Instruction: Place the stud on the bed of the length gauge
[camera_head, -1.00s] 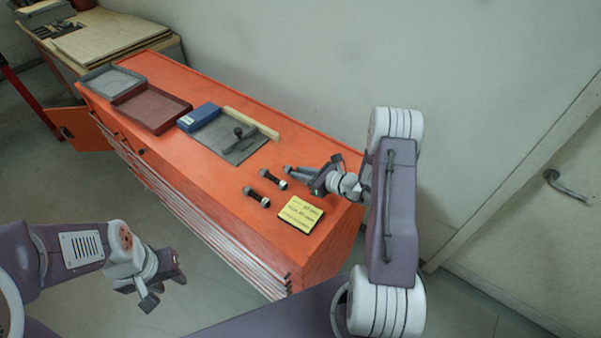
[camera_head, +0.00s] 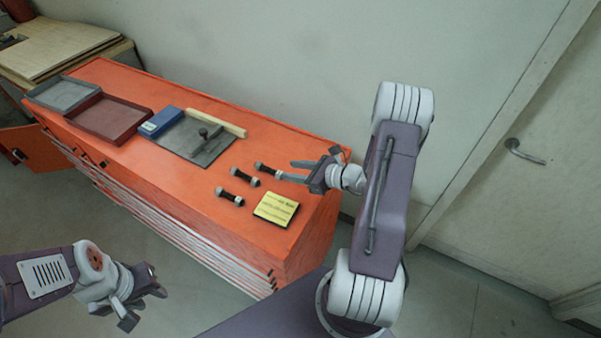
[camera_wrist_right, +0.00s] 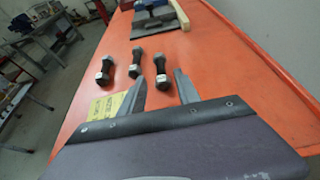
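Three dark studs with pale nuts on their ends lie on the orange cabinet top: a near one (camera_head: 230,197), a middle one (camera_head: 245,177) and a far one (camera_head: 267,169). My right gripper (camera_head: 286,170) is open and empty, its fingertips close to the far stud's right end. In the right wrist view the far stud (camera_wrist_right: 160,74) lies ahead, in line with the gap between the fingers (camera_wrist_right: 160,80). The length gauge seems to be the grey plate (camera_head: 188,145) with a dark raised piece (camera_head: 206,134). My left gripper (camera_head: 145,306) is open and empty, off the cabinet's front.
A yellow label card (camera_head: 276,208) lies near the right gripper. A blue box (camera_head: 160,122) and a pale bar (camera_head: 216,122) border the grey plate. Red (camera_head: 110,118) and grey (camera_head: 64,94) trays stand further left. A wall runs behind the orange cabinet (camera_head: 295,135).

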